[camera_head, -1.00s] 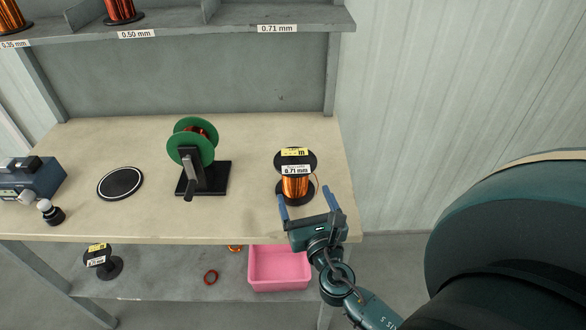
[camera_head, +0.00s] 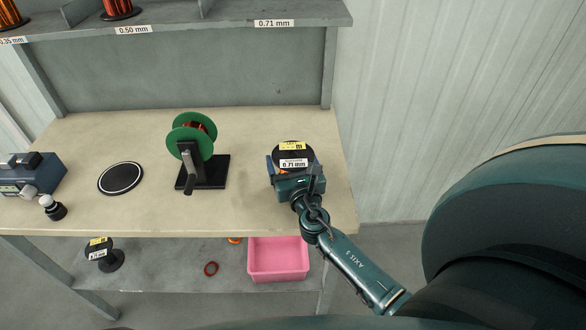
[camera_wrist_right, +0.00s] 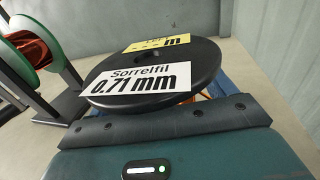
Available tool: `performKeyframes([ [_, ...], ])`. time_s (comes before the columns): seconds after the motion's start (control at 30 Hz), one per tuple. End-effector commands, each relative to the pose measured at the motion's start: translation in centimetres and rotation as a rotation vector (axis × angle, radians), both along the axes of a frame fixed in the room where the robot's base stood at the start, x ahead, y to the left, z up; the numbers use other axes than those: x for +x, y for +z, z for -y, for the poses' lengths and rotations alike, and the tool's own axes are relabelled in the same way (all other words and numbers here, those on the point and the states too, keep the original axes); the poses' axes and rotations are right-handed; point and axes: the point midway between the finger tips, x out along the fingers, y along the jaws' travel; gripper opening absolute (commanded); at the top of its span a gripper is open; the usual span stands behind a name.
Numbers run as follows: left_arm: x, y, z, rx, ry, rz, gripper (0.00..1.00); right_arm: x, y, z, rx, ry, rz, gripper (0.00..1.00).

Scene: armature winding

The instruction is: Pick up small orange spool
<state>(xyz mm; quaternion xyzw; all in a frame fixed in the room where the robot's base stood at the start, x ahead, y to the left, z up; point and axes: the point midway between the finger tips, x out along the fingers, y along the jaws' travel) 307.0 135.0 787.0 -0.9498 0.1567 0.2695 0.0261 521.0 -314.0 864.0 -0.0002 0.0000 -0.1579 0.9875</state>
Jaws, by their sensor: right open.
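The small orange spool (camera_head: 292,152) stands upright at the right of the bench, with black flanges, a yellow label and a white 0.71 mm label. Its top flange (camera_wrist_right: 150,75) fills the middle of the right wrist view, with a little orange wire showing beneath. My right gripper (camera_head: 293,171) is open at the spool's near side, its blue fingers reaching along both sides under the top flange. The fingertips and most of the winding are hidden, so I cannot tell whether they touch. My left gripper is out of view.
A winding stand with a green-flanged reel (camera_head: 192,137) stands left of the spool. A black round pad (camera_head: 121,178) and a blue-grey device (camera_head: 33,175) lie further left. Below the bench are a pink bin (camera_head: 278,260) and a black spool (camera_head: 103,255). Bench right of the gripper is clear.

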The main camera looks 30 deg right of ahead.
Motion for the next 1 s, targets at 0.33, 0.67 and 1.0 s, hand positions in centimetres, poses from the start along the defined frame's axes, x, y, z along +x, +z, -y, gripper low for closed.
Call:
performKeyframes([
  [0.33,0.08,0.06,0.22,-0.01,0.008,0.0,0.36,-0.06,-0.03,-0.01,0.0,0.0,0.0,0.61],
  [0.67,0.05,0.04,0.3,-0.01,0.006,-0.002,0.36,-0.08,-0.03,-0.02,0.0,0.0,-0.001,0.34],
  [1.0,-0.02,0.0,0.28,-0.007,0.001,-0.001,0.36,-0.08,-0.04,-0.02,0.0,0.0,-0.001,0.07],
])
